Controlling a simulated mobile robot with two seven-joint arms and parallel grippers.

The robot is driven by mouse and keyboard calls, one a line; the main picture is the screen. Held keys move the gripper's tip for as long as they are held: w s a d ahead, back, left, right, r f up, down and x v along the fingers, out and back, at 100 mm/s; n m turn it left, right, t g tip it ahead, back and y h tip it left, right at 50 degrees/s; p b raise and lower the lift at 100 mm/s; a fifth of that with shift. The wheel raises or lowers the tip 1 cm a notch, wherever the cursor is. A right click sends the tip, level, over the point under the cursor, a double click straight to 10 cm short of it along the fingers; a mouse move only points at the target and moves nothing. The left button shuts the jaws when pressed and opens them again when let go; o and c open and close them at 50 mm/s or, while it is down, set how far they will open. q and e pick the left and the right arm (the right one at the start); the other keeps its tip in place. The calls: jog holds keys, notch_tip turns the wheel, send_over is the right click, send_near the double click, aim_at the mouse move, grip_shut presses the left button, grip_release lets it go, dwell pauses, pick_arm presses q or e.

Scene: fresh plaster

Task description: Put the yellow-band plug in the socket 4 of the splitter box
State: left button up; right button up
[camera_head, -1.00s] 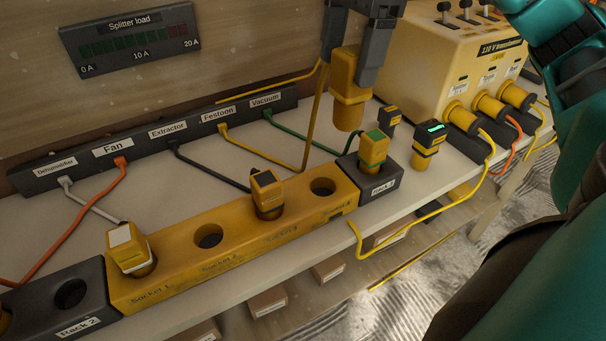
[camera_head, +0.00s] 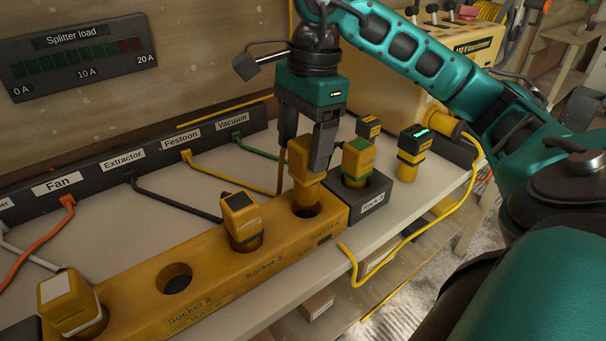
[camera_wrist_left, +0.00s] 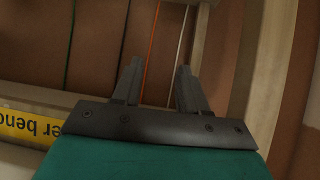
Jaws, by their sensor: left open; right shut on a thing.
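My right gripper (camera_head: 303,150) is shut on the yellow-band plug (camera_head: 307,168), a yellow plug with a yellow cable. The plug is upright, its lower end right over or in the mouth of socket 4 (camera_head: 304,212); I cannot tell how deep it is. Socket 4 is the rightmost hole of the yellow splitter box (camera_head: 215,270). Socket 3 holds a plug with a black top (camera_head: 241,218). Socket 2 (camera_head: 175,280) is empty. Socket 1 holds a plug with a white top (camera_head: 66,300). My left gripper (camera_wrist_left: 158,82) shows only in the left wrist view, open and empty.
A green-band plug (camera_head: 356,160) stands in the dark rack (camera_head: 374,194) just right of socket 4. Two small yellow-and-black devices (camera_head: 414,142) stand farther right. A dark labelled strip (camera_head: 100,182) with cables runs behind the splitter box. The yellow transformer (camera_head: 440,60) stands behind my right arm.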

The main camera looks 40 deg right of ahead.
aim_at(306, 184)
jog(key=shift+f, duration=0.65)
notch_tip(306, 184, down, 3)
jog(key=shift+f+b, duration=0.1)
jog(key=shift+b, duration=0.35)
jog(key=shift+f, duration=0.2)
pick_arm(q)
jog(key=shift+w, duration=0.4)
pick_arm(e)
jog(key=shift+r, duration=0.1)
jog(key=shift+f, duration=0.3)
jog(key=o, duration=1.1)
jog(key=shift+r, duration=0.1)
pick_arm(q)
jog(key=shift+d, duration=0.2)
